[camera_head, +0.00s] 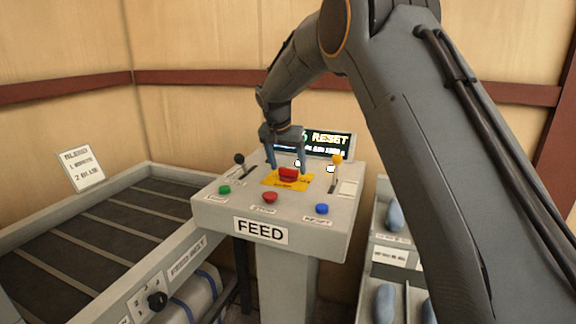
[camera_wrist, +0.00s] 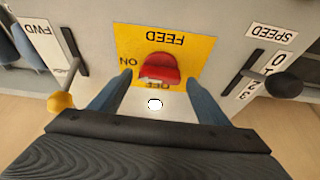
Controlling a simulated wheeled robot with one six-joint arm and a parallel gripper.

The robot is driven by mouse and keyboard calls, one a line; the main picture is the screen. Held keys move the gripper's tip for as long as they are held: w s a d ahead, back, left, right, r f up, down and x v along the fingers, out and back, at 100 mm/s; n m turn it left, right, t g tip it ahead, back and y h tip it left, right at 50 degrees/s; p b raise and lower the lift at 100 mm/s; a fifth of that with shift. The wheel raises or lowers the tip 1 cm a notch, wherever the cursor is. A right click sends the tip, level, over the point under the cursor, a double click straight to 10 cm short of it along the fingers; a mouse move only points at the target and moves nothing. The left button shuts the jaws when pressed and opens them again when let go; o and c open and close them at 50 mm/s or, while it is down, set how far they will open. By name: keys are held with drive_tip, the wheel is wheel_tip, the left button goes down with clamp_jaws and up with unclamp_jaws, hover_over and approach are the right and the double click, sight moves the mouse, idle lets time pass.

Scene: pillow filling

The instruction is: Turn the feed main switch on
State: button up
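The feed main switch (camera_head: 288,174) is a red handle on a yellow plate (camera_head: 270,181), on top of the grey FEED console (camera_head: 325,215). In the wrist view the red switch (camera_wrist: 158,67) and its yellow plate (camera_wrist: 126,40) appear upside down, with FEED at the top, ON to the left and OFF just below the handle. My gripper (camera_head: 286,168) points down over the switch. In the wrist view my gripper (camera_wrist: 161,82) is open, its two blue fingers to either side of the red handle with visible gaps. Whether the fingertips are level with the handle is unclear.
A black-knobbed lever (camera_head: 240,160) and a yellow-knobbed lever (camera_head: 336,160) flank the plate. Green (camera_head: 224,189), red (camera_head: 270,197) and blue (camera_head: 322,209) buttons line the front. A display (camera_head: 328,142) reading RESET stands behind. A conveyor (camera_head: 110,220) lies left; bins (camera_head: 385,225) lie right.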

idle(0.3)
drive_tip(key=b+v, duration=0.2)
drive_tip(key=v, duration=0.5)
drive_tip(key=shift+s+r, duration=0.15)
drive_tip(key=shift+r, duration=0.15)
